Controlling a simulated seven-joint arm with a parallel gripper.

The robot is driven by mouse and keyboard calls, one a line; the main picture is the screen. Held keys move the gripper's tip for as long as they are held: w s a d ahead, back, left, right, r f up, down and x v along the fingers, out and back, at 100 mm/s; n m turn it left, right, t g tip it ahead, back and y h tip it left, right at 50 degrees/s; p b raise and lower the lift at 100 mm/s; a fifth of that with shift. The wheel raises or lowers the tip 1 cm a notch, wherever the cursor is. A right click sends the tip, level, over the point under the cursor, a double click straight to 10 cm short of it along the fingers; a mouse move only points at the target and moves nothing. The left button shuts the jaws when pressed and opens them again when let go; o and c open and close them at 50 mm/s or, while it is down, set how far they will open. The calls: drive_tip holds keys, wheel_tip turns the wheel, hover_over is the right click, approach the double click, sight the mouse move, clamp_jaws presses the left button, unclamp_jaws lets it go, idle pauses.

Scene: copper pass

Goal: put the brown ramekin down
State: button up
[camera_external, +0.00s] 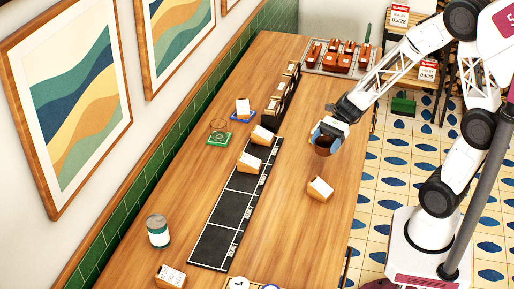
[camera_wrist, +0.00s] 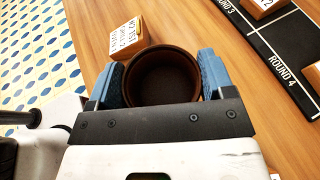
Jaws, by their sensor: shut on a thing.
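The brown ramekin (camera_wrist: 162,78) is between the two blue fingers of my gripper (camera_wrist: 163,82) in the wrist view. Its round opening faces the camera and its inside looks empty. In the external view the ramekin (camera_external: 323,147) hangs under my gripper (camera_external: 328,132), over the right part of the wooden table (camera_external: 300,230). My gripper is shut on it. I cannot tell exactly how far its base is from the tabletop.
A wooden block with a white label (camera_external: 320,188) stands near the ramekin; it also shows in the wrist view (camera_wrist: 128,38). A black marked mat (camera_external: 225,215) bears other blocks. A tray of red-brown items (camera_external: 312,70) is at the far end.

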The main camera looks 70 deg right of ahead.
sight(324, 152)
drive_tip(key=shift+f, duration=1.85)
drive_tip(key=shift+f, duration=0.1)
drive_tip(key=shift+f, duration=1.9)
drive_tip(key=shift+f, duration=0.15)
drive_tip(key=o, duration=0.9)
drive_tip(key=shift+r, duration=0.2)
drive_tip(key=shift+v, duration=6)
